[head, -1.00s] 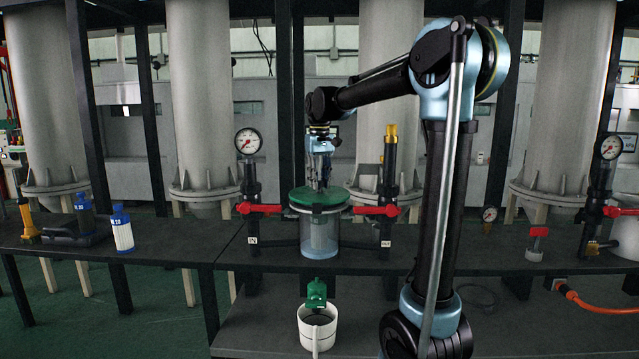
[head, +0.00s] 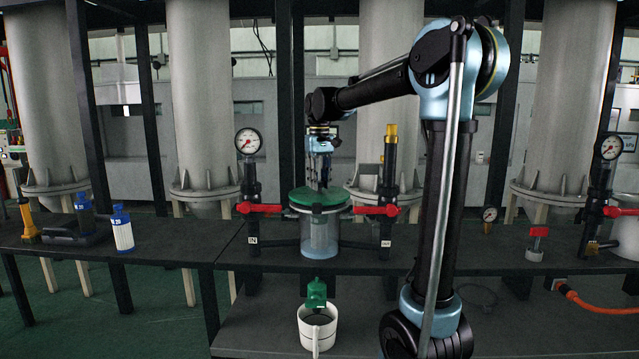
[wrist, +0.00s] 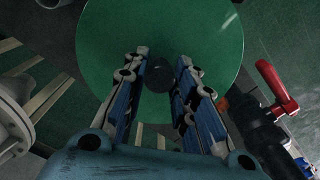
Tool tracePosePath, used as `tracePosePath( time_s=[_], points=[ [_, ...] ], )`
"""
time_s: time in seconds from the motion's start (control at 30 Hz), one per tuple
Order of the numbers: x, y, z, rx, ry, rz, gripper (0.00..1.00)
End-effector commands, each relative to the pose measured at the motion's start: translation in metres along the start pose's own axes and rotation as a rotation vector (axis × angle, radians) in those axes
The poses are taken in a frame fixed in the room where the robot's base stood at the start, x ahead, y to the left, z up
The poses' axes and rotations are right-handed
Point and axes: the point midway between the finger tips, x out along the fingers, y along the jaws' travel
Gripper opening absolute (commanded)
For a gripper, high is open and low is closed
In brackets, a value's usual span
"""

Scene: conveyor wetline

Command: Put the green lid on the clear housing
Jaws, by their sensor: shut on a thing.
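The green lid (head: 318,196) sits at the top of the clear housing (head: 320,238), roughly level and centred over it. Whether it is fully seated on the rim I cannot tell. My gripper (head: 319,184) points down above the lid and is shut on its small dark centre knob. In the wrist view the green lid (wrist: 160,30) fills the upper middle, and the fingers of my gripper (wrist: 165,82) close in on either side of the dark knob (wrist: 158,77). The lid and gripper hide the housing in the wrist view.
Red valve handles (head: 258,208) (head: 376,210) flank the housing, with a gauge (head: 248,141) on the left post. A white cup (head: 317,328) stands in front below a green fitting (head: 316,292).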

Motion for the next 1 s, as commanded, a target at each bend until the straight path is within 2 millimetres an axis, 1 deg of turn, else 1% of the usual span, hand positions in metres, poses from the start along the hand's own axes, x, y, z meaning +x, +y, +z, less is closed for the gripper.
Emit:
tracePosePath(
  time_s=[0.7, 0.73, 0.77, 0.8, 0.83, 1.0],
  points=[
    [0.011, 0.0, 0.0, 0.0, 0.0, 0.0, 0.06],
    [0.012, 0.0, 0.0, 0.0, 0.0, 0.0, 0.28],
    [0.011, 0.0, 0.0, 0.0, 0.0, 0.0, 0.34],
    [0.011, 0.0, 0.0, 0.0, 0.0, 0.0, 0.44],
    [0.011, 0.0, 0.0, 0.0, 0.0, 0.0, 0.49],
    [0.011, 0.0, 0.0, 0.0, 0.0, 0.0, 0.49]
  ],
)
